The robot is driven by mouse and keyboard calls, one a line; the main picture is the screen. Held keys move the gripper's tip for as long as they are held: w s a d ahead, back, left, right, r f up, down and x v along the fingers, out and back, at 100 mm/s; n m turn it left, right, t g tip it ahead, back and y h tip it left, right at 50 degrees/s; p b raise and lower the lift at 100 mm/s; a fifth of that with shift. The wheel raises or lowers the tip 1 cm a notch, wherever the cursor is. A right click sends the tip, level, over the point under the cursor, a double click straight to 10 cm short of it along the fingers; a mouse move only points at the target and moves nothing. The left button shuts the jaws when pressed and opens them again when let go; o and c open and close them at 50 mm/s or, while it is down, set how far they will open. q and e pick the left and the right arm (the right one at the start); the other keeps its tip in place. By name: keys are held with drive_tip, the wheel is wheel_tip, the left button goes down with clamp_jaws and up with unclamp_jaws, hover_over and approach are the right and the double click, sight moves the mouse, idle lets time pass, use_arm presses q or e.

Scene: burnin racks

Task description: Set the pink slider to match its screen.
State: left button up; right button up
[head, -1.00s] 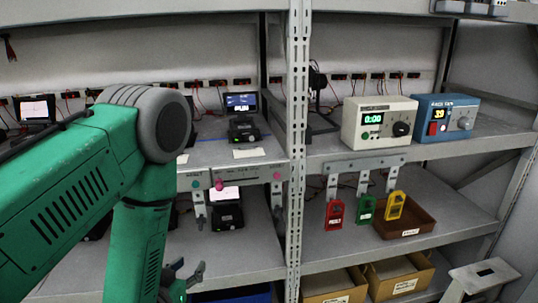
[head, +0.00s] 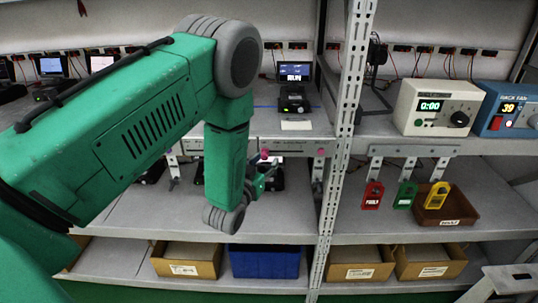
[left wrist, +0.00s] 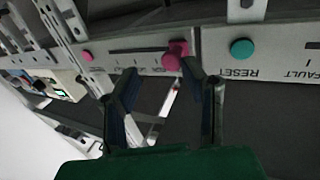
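The pink slider (head: 264,153) is a knob on the grey rail along the middle shelf's front edge. In the left wrist view the pink slider (left wrist: 176,54) sits at one end of its dark slot (left wrist: 136,50), with a pink dot (left wrist: 87,55) beyond the other end. My left gripper (head: 268,174) is just below the rail, close to the slider. Its fingers (left wrist: 160,76) are apart, with the knob near the right fingertip; contact cannot be told. My right gripper is out of view.
A teal RESET button (left wrist: 242,49) is beside the slider on the neighbouring panel. A perforated upright post (head: 345,110) stands to the right. Red, green and yellow tags (head: 373,195) hang farther right. A blue bin (head: 264,262) is on the bottom shelf.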

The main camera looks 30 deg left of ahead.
sight(263, 154)
use_arm(q)
drive_tip(key=shift+w+a+f, duration=0.25)
drive_tip(key=shift+w+a, duration=0.8)
drive_tip(key=shift+a, duration=0.05)
drive_tip(key=shift+a+f, duration=0.1)
drive_tip(key=shift+a, duration=0.2)
drive_tip(key=shift+d, duration=0.6)
clamp_jaws()
drive_tip(key=shift+w+d, duration=0.2)
drive_tip(key=shift+w+d+b, duration=0.5)
drive_tip(key=shift+w+d, duration=0.2)
drive_tip(key=shift+d, duration=0.35)
drive_tip(key=shift+r, duration=0.2)
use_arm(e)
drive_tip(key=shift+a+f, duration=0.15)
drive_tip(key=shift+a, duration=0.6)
use_arm(q)
unclamp_jaws()
drive_tip(key=shift+w+d, duration=0.1)
drive_tip(key=shift+d, duration=0.2)
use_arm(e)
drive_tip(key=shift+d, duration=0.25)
